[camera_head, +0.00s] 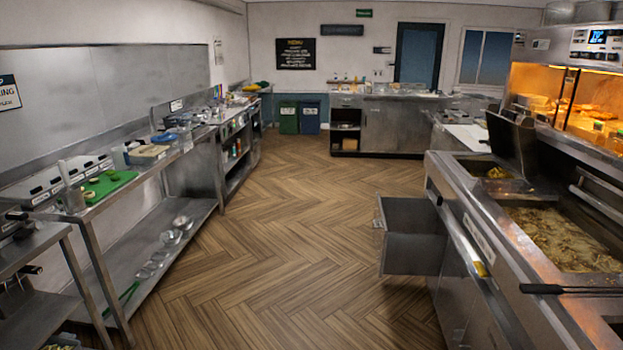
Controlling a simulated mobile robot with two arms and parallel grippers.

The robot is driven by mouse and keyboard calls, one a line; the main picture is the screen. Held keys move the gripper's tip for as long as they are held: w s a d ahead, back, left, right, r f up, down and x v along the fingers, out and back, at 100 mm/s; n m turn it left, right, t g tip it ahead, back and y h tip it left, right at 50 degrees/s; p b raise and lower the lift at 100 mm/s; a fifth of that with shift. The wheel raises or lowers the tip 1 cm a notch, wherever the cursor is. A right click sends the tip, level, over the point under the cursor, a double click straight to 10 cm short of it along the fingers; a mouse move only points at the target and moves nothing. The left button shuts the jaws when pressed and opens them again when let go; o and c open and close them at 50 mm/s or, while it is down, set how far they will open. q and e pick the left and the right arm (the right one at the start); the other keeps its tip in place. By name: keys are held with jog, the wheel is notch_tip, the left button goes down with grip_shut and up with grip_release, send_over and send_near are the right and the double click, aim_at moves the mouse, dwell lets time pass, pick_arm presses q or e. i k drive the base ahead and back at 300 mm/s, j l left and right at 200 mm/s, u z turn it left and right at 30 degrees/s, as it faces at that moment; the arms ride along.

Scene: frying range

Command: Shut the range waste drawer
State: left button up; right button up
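The range waste drawer (412,254) is a grey metal box. It stands pulled out from the left side of the frying range (480,262), at the right of the head view. Its front panel faces left, toward the aisle, and a clear length of the drawer shows between that panel and the range body. The drawer's inside is mostly in shadow, so I cannot tell what it holds. Neither of my grippers shows in this view.
The wooden floor (270,230) between the left counters and the range is clear. A steel prep table with a green board (108,184) stands at the left. Two bins (288,118) (310,118) stand at the back. Fryer vats (560,238) lie on top at the right.

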aim_at(410, 238)
jog(key=i+z, duration=0.2)
jog(key=i, duration=0.25)
jog(key=i+j+z, duration=0.2)
jog(key=i, duration=0.3)
jog(key=i+j+z, duration=0.15)
jog(key=i, duration=0.3)
jog(key=i+j+z, duration=0.2)
jog(key=i, duration=0.25)
jog(key=i+j+z, duration=0.1)
jog(key=i, duration=0.2)
jog(key=i+j+z, duration=0.1)
jog(key=i, duration=0.2)
